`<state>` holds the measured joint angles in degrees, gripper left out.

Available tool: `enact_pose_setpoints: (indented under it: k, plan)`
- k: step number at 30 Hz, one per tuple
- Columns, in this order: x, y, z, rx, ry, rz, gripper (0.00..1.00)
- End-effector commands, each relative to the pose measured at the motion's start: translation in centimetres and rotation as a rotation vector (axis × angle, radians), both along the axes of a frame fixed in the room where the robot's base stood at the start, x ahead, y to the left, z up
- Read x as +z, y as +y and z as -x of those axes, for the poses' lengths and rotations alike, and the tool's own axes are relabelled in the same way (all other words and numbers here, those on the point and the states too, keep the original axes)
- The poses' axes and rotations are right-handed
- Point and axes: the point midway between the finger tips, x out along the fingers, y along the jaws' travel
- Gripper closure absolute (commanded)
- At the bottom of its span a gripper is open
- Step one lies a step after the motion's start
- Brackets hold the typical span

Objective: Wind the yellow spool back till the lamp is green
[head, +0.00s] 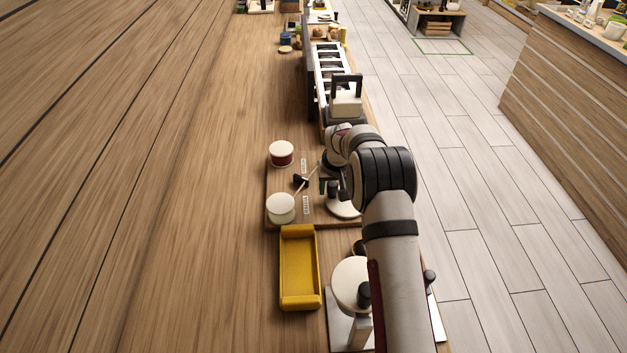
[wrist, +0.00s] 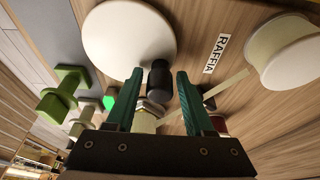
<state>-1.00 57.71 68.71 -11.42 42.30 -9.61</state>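A pale yellow spool with a cream top (head: 281,208) stands at the near left corner of a wooden board; in the wrist view it is at the upper right (wrist: 287,52), a flat strip running from it toward my gripper. A dark red spool (head: 281,155) stands at the board's far corner. A large white disc (wrist: 128,38) is beside a black knob (wrist: 159,78). My gripper (wrist: 160,75) has its green fingers apart, one on each side of the knob, with visible gaps. A small bright green patch (wrist: 110,98), perhaps the lamp, shows left of the fingers.
A label reading RAFFIA (wrist: 214,54) lies on the board. A yellow tray (head: 300,305) lies in front of the board. A white rack (head: 331,68) stands beyond it. Green (wrist: 66,88) and pale knobbed shapes are left of my fingers. The table's left side is clear.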

Motion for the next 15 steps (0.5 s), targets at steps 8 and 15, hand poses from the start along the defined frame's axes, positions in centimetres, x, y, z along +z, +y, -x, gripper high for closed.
enact_pose_setpoints:
  k: [8,15]
  plan:
    - [0.02,-0.02,-0.02,0.000,0.000,0.000,0.28]
    - [0.02,-0.03,-0.02,0.000,0.000,0.000,0.28]
